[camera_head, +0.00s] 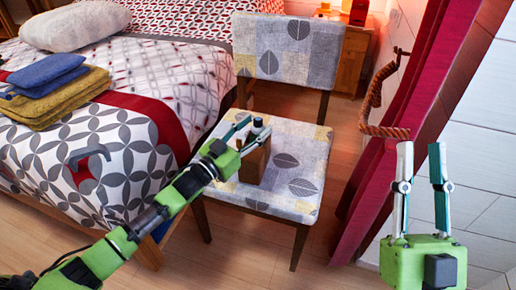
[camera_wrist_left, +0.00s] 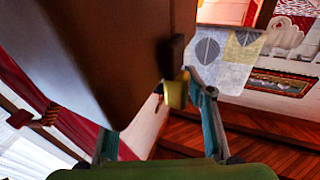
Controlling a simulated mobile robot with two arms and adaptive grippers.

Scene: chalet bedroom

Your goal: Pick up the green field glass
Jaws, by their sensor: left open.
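I cannot clearly make out a green field glass. In the head view, a brown block-like object (camera_head: 253,164) stands on the patterned chair seat, with a small dark piece (camera_head: 257,124) at its top. My left gripper (camera_head: 256,126) is open, its fingers around or just above that top; contact cannot be told. In the left wrist view, a large brown surface (camera_wrist_left: 115,50) fills the upper left, close to the camera. A small olive-yellow piece (camera_wrist_left: 176,93) shows between the left gripper's fingers (camera_wrist_left: 160,120). My right gripper (camera_head: 420,150) is open and empty at the right.
The chair (camera_head: 300,150) stands beside the bed (camera_head: 150,80). A red curtain (camera_head: 425,85) and a hanging rope (camera_head: 375,110) are at the right. Floor in front of the chair is clear.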

